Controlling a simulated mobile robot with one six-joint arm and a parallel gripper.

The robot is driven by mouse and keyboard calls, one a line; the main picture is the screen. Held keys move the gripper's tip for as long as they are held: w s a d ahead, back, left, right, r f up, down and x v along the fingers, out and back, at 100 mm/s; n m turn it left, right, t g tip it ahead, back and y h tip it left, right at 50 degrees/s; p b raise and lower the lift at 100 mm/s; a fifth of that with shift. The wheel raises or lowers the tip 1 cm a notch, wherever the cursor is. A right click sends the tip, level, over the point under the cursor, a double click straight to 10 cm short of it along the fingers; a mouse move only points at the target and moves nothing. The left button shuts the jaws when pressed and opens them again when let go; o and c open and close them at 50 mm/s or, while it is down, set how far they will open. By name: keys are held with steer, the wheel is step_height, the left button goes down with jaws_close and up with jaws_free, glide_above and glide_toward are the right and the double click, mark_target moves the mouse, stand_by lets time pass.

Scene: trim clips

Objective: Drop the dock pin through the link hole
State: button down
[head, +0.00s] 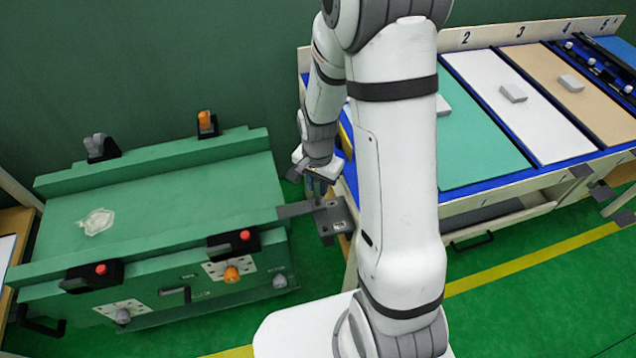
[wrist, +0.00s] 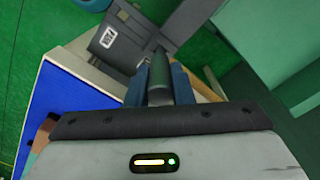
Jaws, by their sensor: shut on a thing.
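My gripper (head: 316,188) points down above the grey dock bracket (head: 338,228) between the green cart and the blue-edged table. In the wrist view its two blue fingers (wrist: 159,88) are shut on the dark grey dock pin (wrist: 159,72). The pin's far end lies over the place where the bracket (wrist: 122,38) and the flat grey link (wrist: 190,18) meet. The link (head: 294,210) reaches from the cart's right side to the bracket. The link hole is hidden, and I cannot tell whether the pin's tip is in it.
The green cart (head: 170,190) stands left, with orange and grey knobs along its edges. The table (head: 480,180) with numbered lanes and a few light blocks stands right. Green floor (head: 315,255) shows between them. My arm hides part of the table.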

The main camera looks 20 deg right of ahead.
mark_target(318, 192)
steer(key=shift+f+b, duration=1.3)
steer(key=shift+f, duration=0.3)
steer(key=c, duration=1.2)
jaws_free()
steer(key=shift+r, duration=3.9)
steer(key=shift+p, duration=0.3)
steer(key=s+r+n+t, duration=0.1)
steer(key=s+r+n, duration=0.2)
steer(key=s+r, duration=0.1)
steer(key=s+r+n+p, duration=0.1)
steer(key=s+r+n, duration=0.2)
steer(key=s+r, duration=0.2)
steer(key=s+r+n+t, duration=0.1)
steer(key=s+r+n, duration=0.2)
steer(key=s+r, duration=0.2)
steer(key=shift+d+r+t, duration=0.15)
steer(key=shift+r, duration=0.4)
steer(key=shift+d+r+t, duration=0.15)
steer(key=shift+r, duration=0.35)
